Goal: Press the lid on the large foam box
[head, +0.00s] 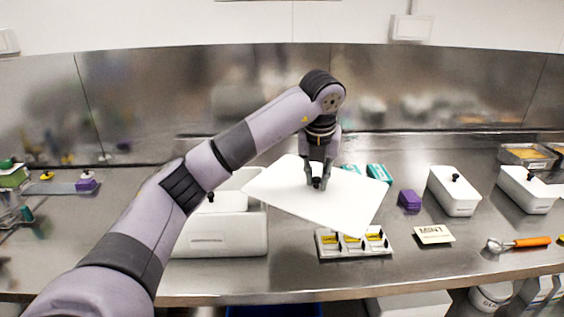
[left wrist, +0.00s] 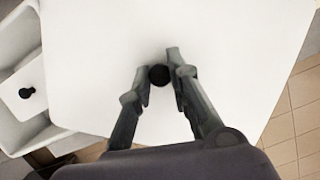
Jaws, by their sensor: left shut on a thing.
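The large foam box (head: 224,235) is white and stands on the steel counter at centre left. My left arm hides part of it. Its top is uncovered, and a smaller white lid with a black knob (head: 211,197) shows inside; this also shows in the left wrist view (left wrist: 26,92). The large white lid (head: 345,205) hangs tilted to the right of the box, its left corner near the box's right side. My left gripper (head: 317,183) is shut on the lid's black knob (left wrist: 159,75). My right gripper is not in view.
Right of the lid are a purple block (head: 409,200), two white lidded tubs (head: 454,191) and a MINT card (head: 434,234). An orange-handled scoop (head: 520,243) lies at the right front. A tray of small yellow-labelled items (head: 353,244) sits below the lid.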

